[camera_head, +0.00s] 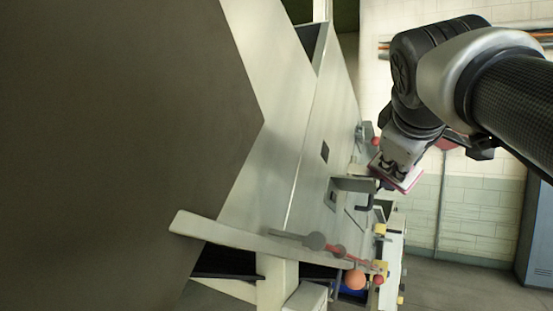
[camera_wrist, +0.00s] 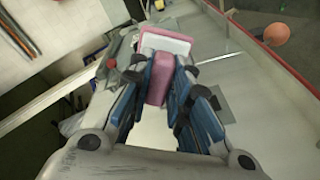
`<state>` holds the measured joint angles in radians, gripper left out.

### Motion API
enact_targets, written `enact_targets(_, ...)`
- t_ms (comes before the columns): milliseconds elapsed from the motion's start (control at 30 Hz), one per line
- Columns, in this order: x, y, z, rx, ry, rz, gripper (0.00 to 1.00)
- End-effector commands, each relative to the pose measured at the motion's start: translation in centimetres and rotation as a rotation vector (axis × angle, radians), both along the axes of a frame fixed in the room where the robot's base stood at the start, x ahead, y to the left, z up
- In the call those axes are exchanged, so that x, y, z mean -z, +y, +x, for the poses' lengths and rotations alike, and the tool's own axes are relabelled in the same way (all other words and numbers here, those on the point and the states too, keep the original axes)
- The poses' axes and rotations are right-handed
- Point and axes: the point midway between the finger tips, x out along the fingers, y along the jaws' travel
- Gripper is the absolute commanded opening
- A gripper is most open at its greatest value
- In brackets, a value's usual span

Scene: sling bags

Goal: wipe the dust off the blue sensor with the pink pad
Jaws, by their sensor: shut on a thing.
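The pink pad (camera_wrist: 159,84) has a white face and sits between the blue fingers of my gripper (camera_wrist: 160,72) in the wrist view. The fingers are shut on it. In the head view my gripper (camera_head: 393,165) is at the right of the pale panel, and the pad (camera_head: 402,179) shows as a thin pink and white edge below it. I cannot clearly make out the blue sensor. A small blue patch (camera_head: 350,291) shows low in the head view, behind an orange ball, but I cannot tell what it is. No dust can be made out.
A long pale panel (camera_head: 310,130) runs beside my gripper. A grey bracket (camera_head: 352,184) juts from it close to the pad. An orange ball (camera_head: 355,279) and several small red and yellow parts are lower down. A blue cabinet (camera_head: 536,235) stands at the right.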

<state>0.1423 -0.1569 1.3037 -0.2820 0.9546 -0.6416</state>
Motion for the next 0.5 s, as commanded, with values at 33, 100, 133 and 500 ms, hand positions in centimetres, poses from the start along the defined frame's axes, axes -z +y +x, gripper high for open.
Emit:
enact_targets(33,0.3,-0.2,-0.2,0.001,-0.001,0.001,0.00)
enact_targets(100,0.3,-0.4,-0.4,0.001,-0.002,0.001,0.00)
enact_targets(133,0.3,-0.4,-0.4,0.001,-0.002,0.001,0.00)
enact_targets(500,1.7,-2.1,-1.6,0.002,-0.002,0.000,0.00)
